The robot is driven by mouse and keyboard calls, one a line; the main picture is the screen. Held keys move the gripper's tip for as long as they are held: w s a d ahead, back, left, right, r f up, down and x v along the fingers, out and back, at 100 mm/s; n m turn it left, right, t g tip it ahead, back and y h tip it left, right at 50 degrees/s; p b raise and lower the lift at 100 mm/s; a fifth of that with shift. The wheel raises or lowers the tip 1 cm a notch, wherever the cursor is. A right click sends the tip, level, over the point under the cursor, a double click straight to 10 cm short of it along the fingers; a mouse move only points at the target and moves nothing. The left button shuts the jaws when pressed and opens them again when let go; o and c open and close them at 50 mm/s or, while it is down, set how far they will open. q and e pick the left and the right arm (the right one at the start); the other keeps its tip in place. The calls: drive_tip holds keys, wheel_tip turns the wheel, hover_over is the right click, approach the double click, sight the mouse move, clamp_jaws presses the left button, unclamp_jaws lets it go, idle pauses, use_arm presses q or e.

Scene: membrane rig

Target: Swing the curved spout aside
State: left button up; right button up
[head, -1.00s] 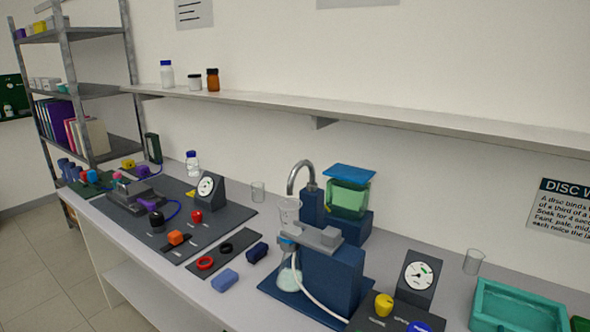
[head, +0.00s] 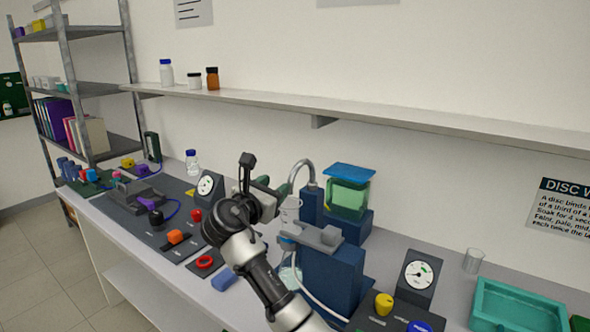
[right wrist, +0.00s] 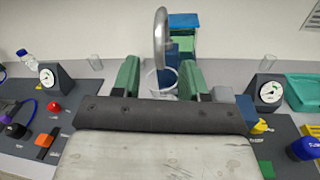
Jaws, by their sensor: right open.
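The curved spout (head: 295,170) is a silver arched tube rising from a dark blue post (head: 312,206) on the bench. In the right wrist view the spout (right wrist: 160,40) is seen nearly end-on, its lower part showing between my fingers. My right gripper (head: 270,188) is just left of the spout in the head view. Its two green fingers (right wrist: 160,78) are spread apart with nothing held between them. I cannot tell whether a finger touches the spout. A clear cup (head: 290,212) sits under the spout's tip, partly hidden by the gripper. My left gripper is not in view.
A blue stand (head: 333,282) with a grey top is right of my arm. A green tank with a blue lid (head: 350,172) is behind the spout. A dial gauge (head: 418,275) and teal tray (head: 515,308) are at right. A wall shelf (head: 400,118) runs above.

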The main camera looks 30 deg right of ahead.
sight(294, 170)
drive_tip(key=p+x, duration=0.1)
drive_tip(key=x, duration=0.2)
drive_tip(key=p+x, duration=0.1)
drive_tip(key=x, duration=0.2)
drive_tip(key=r+p+x, duration=0.1)
drive_tip(key=x, duration=0.2)
drive_tip(key=shift+w+d, duration=0.25)
drive_tip(key=shift+d, duration=0.1)
drive_tip(key=shift+w+d+f, duration=0.1)
drive_tip(key=shift+w+d, duration=0.2)
drive_tip(key=shift+d, duration=0.2)
clamp_jaws()
